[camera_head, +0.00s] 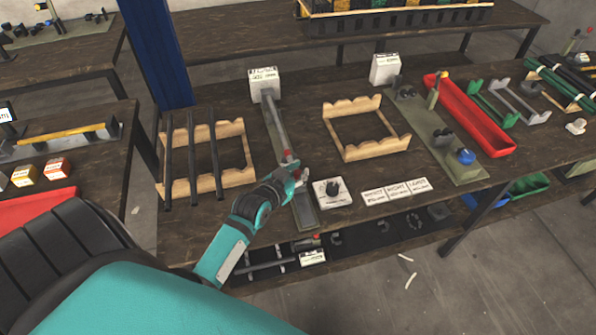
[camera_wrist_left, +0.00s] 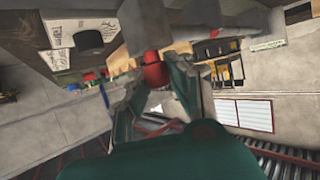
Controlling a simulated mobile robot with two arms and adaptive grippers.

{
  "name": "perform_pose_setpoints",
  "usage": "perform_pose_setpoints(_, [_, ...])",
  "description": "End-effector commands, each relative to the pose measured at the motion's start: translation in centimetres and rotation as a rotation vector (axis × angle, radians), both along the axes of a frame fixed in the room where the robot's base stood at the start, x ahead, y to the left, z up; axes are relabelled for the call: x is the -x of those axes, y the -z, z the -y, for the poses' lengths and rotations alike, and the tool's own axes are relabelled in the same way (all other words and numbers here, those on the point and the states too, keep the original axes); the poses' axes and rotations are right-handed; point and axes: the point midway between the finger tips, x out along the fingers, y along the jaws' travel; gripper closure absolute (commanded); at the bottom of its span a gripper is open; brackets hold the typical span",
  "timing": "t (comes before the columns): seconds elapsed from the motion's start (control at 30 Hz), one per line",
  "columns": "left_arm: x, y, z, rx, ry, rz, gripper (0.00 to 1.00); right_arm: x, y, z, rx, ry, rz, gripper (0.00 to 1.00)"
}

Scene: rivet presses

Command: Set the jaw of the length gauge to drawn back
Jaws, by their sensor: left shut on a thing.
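The length gauge is a long grey rail (camera_head: 273,125) running from a white labelled block (camera_head: 264,82) at the back to the front edge of the table. Its jaw carries a red knob (camera_head: 288,156), partway along the front half of the rail. My left gripper (camera_head: 290,172) is at this knob, its arm reaching in from the front. In the left wrist view the red knob (camera_wrist_left: 153,72) sits between the fingertips of my left gripper (camera_wrist_left: 155,85), which are shut on it. The gripper hides part of the jaw and rail. My right gripper is not in view.
A wooden rack (camera_head: 238,180) with several dark rods stands left of the gauge. An empty wooden rack (camera_head: 378,152) stands to the right. A white box with a black dial (camera_head: 333,192) and white label cards (camera_head: 396,191) lie close by the front edge. A red tray (camera_head: 468,115) is farther right.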

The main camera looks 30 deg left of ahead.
Motion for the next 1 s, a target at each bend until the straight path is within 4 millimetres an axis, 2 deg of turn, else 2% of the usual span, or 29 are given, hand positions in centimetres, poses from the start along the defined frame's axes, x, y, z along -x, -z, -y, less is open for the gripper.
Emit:
perform_pose_setpoints(0.17, [0.3, -0.2, 0.4, 0.005, 0.0, -0.002, 1.0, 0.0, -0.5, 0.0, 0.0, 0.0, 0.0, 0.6])
perform_pose_setpoints(0.3, [2.1, -0.5, 2.5, 0.009, 0.0, -0.004, 1.0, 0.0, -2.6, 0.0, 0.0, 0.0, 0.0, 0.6])
perform_pose_setpoints(0.43, [3.7, -0.3, 4.4, 0.009, -0.001, -0.004, 1.0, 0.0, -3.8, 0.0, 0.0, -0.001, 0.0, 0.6])
perform_pose_setpoints(0.6, [4.5, -0.1, 5.4, 0.006, 0.0, -0.002, 1.0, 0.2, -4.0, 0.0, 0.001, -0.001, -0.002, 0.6])
perform_pose_setpoints(0.83, [4.5, 0.1, 5.5, 0.008, 0.001, -0.002, 1.0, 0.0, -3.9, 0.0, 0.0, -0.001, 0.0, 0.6])
perform_pose_setpoints(0.87, [4.5, 0.1, 5.5, 0.008, 0.001, -0.002, 0.82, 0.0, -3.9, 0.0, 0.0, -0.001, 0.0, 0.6])
perform_pose_setpoints(1.0, [4.5, 0.1, 5.5, 0.007, 0.001, -0.002, 0.63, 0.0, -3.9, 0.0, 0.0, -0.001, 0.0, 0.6])
